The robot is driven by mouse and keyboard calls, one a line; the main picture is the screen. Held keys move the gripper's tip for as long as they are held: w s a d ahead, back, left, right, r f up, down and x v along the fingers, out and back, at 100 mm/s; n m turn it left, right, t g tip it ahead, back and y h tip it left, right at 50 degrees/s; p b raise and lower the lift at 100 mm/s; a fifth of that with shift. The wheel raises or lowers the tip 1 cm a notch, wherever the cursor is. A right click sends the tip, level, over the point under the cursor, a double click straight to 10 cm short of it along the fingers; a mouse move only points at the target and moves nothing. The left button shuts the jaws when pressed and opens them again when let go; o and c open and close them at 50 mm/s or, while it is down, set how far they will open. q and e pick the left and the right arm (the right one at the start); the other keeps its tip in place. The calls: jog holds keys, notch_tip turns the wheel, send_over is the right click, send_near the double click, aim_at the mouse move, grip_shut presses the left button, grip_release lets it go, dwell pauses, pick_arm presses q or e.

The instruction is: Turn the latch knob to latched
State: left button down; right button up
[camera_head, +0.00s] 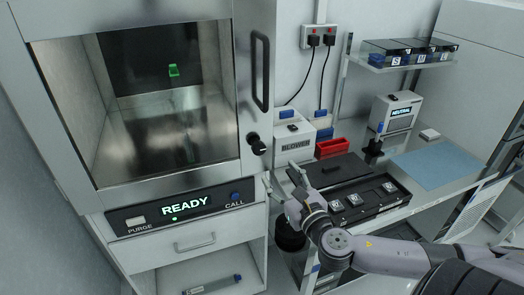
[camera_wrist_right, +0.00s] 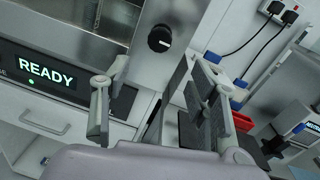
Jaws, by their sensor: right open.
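The black round latch knob (camera_head: 257,147) is on the front of the handler, just right of the window door and below its tall black handle (camera_head: 259,72). In the right wrist view the knob (camera_wrist_right: 160,38) shows a pale mark at its lower right. My right gripper (camera_head: 282,180) is open below and slightly right of the knob, apart from it. Its spread fingers show in the right wrist view (camera_wrist_right: 152,85), with nothing between them and the knob beyond the tips. My left gripper is not in view.
The panel below the door reads READY (camera_head: 185,207). A blower box (camera_head: 292,142) and a red bin (camera_head: 332,147) stand right of the handler. A black tray with several small parts (camera_head: 366,205) and a blue mat (camera_head: 432,166) lie on the bench.

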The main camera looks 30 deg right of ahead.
aim_at(260, 150)
jog(key=w, duration=0.4)
jog(key=w+d+p, duration=0.1)
jog(key=w, duration=0.3)
jog(key=w+d+p, duration=0.1)
jog(key=w, duration=0.2)
jog(key=shift+w, duration=0.4)
jog(key=shift+c, duration=0.5)
jog(key=c, duration=1.1)
